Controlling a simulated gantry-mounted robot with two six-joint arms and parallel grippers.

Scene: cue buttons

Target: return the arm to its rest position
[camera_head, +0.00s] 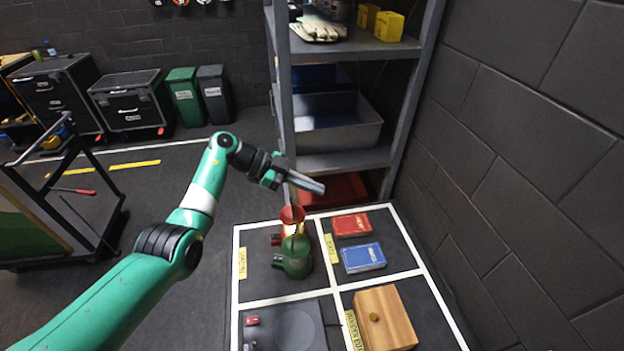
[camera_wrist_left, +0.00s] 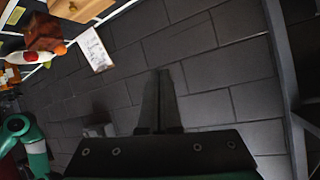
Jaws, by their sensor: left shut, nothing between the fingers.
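My left arm is green and reaches in from the lower left in the head view. Its gripper (camera_head: 318,187) is raised in the air in front of the shelf and above the far edge of the dark, white-lined table (camera_head: 270,275). The fingers are together with nothing between them. In the left wrist view the closed fingers (camera_wrist_left: 158,100) point at a grey block surface. My right gripper does not show in either view.
On the table are a green object (camera_head: 296,262), red object (camera_head: 291,214), red box (camera_head: 351,225), blue box (camera_head: 362,258) and wooden box (camera_head: 385,318). A grey shelf (camera_head: 345,160) stands behind; a dark block wall (camera_head: 530,190) is at right.

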